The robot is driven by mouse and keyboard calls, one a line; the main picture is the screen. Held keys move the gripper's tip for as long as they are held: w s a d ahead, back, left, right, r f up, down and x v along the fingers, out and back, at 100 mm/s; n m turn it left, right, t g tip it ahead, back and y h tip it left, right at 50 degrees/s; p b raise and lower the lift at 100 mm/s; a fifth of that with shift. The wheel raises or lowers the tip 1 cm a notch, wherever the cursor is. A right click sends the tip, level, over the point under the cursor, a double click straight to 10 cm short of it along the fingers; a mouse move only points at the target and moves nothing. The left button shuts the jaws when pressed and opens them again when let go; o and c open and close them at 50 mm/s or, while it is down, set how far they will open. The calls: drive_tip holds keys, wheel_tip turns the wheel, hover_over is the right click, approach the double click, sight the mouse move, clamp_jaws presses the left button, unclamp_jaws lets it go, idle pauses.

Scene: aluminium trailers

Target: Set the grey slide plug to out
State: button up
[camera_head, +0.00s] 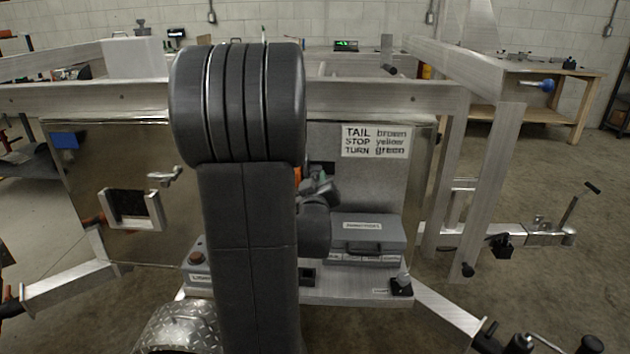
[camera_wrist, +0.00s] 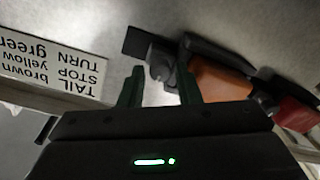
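In the wrist view, which is upside down, a grey knob-like piece (camera_wrist: 161,62), which looks like the grey slide plug, sits against a dark strip on the metal panel. My gripper (camera_wrist: 158,78) has two dark fingers standing apart, with the grey piece at or just beyond the gap between their tips. I cannot tell whether either finger touches it. An orange piece (camera_wrist: 218,82) and a red piece (camera_wrist: 295,114) lie to the right in the same row. In the head view my arm hides most of this spot.
A label (camera_head: 376,141) reading TAIL brown, STOP yellow, TURN green is on the panel; it also shows in the wrist view (camera_wrist: 50,72). Below stands a grey junction box (camera_head: 367,233) on a ledge. Aluminium trailer frame posts (camera_head: 487,170) rise at the right.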

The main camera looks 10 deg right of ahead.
drive_tip(key=shift+w+d, duration=0.1)
drive_tip(key=shift+w, duration=0.35)
